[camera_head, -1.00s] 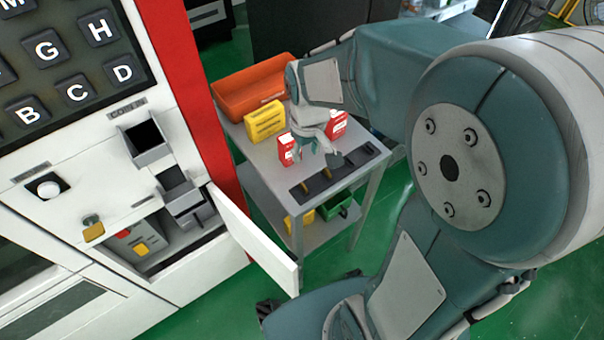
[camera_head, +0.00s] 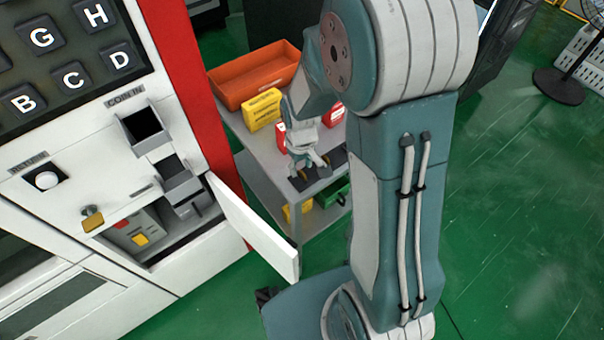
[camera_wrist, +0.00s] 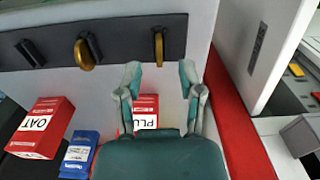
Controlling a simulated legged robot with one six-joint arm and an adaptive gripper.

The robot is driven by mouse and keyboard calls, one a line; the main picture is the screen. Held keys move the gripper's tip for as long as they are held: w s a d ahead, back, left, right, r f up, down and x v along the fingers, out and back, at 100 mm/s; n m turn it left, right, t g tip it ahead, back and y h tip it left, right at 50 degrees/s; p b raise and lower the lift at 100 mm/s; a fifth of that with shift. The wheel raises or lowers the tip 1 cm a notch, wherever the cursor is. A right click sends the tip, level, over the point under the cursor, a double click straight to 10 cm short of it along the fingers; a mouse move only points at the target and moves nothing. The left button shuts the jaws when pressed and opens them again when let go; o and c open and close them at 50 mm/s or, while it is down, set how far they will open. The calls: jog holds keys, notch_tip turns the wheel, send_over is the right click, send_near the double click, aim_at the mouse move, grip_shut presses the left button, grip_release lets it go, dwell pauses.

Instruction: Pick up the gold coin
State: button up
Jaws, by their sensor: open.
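A gold coin (camera_wrist: 158,47) stands on edge in a slot of the dark coin holder (camera_wrist: 120,30) in the wrist view. A second gold coin (camera_wrist: 84,54) stands in another slot to its left. My gripper (camera_wrist: 160,75) is open and empty, with one fingertip on each side of the nearer coin's line, the coin just beyond the tips. In the head view my gripper (camera_head: 309,174) is over the holder at the table's front edge and hides most of the coins there.
A red PLU box (camera_wrist: 145,112) stands under my gripper. A red OAT box (camera_wrist: 42,125) and a blue box (camera_wrist: 80,152) are to the left. The vending machine's open white door (camera_head: 250,228) is close beside the table (camera_head: 262,160). An orange bin (camera_head: 255,76) and yellow box (camera_head: 262,109) stand behind.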

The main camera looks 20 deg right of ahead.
notch_tip(320, 180, down, 2)
jog(key=shift+a, duration=0.1)
grip_shut()
dwell(0.4)
